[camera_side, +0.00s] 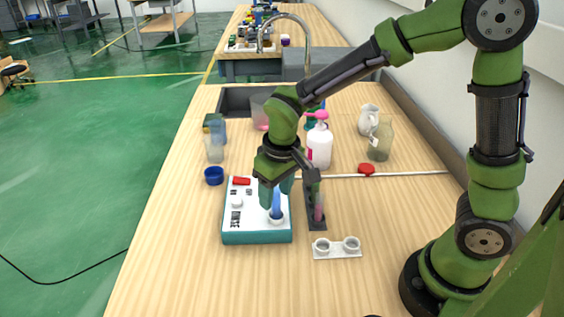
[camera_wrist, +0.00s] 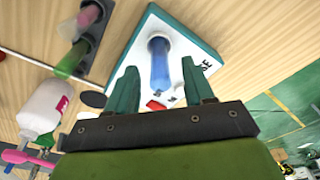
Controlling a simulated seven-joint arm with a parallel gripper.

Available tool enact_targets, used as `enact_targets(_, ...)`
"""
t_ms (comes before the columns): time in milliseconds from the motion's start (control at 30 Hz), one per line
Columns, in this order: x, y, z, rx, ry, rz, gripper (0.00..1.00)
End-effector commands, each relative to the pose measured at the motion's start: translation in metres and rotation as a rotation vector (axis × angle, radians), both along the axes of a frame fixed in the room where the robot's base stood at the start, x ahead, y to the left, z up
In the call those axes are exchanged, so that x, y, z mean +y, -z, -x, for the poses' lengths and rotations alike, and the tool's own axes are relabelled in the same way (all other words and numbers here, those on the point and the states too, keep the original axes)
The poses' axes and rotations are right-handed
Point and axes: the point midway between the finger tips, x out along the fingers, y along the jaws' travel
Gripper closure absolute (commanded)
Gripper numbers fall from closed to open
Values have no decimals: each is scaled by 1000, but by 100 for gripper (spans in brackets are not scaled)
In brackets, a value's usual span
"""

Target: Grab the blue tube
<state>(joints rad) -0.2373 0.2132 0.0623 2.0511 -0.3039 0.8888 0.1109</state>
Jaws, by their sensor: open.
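The blue tube (camera_side: 276,204) stands upright in a round socket on the white top of the teal-sided device (camera_side: 255,238). In the wrist view the blue tube (camera_wrist: 160,65) lies between and just beyond the fingertips of my gripper (camera_wrist: 158,84). My gripper (camera_side: 276,190) is open, with its teal fingers on either side of the tube's upper part in the side view. I cannot tell whether a finger touches the tube. The tube's top is partly hidden by the fingers in the side view.
A dark rack (camera_side: 316,222) with a pink tube (camera_side: 318,207) stands close right of the device. A white two-cup holder (camera_side: 337,252) lies in front. A pink-topped white bottle (camera_side: 320,147), a blue cup (camera_side: 214,175) and a glass jug (camera_side: 380,142) stand behind. The table's front left is clear.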

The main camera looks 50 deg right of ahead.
Motion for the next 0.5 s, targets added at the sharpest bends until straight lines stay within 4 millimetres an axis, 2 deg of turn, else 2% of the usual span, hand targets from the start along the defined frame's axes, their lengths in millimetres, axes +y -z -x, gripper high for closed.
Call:
enact_targets(100,0,19,-1,5,0,1,48)
enact_targets(200,0,26,-2,2,0,1,48)
enact_targets(433,0,28,-3,0,0,0,48)
enact_targets(467,0,28,-3,0,0,0,49)
enact_targets(500,0,28,-3,0,0,0,55)
